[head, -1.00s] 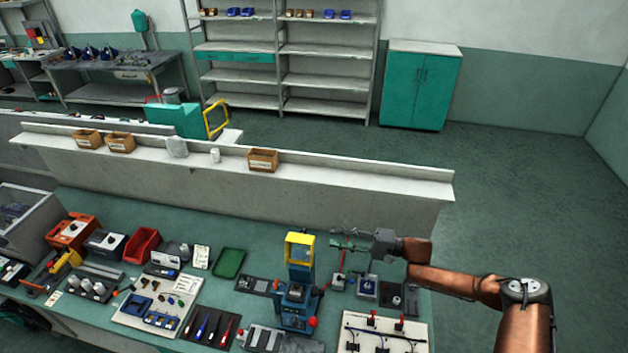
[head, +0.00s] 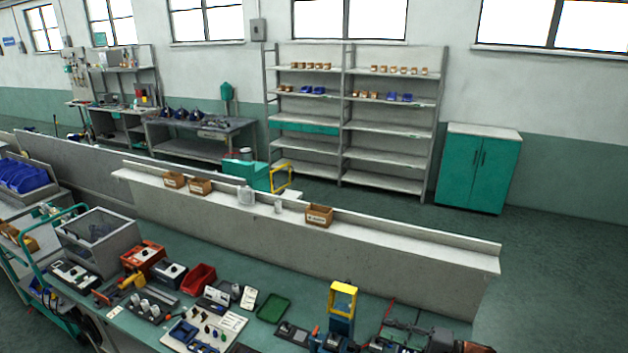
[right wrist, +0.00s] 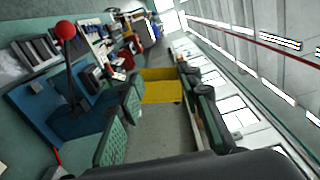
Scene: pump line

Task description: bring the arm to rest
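My right gripper (head: 388,339) is at the bottom edge of the head view, to the right of the blue press with the yellow frame (head: 342,299). The yellow frame (right wrist: 162,86) shows beyond the gap. Most of my right arm is cut off below the head view. My left gripper is not in view.
The green bench carries a red bin (head: 199,279), a green tray (head: 273,308) and a light board of parts (head: 205,328). A raised ledge with a cardboard box (head: 319,215) runs behind. In the right wrist view a red-knobbed lever (right wrist: 66,31) stands close to the gripper.

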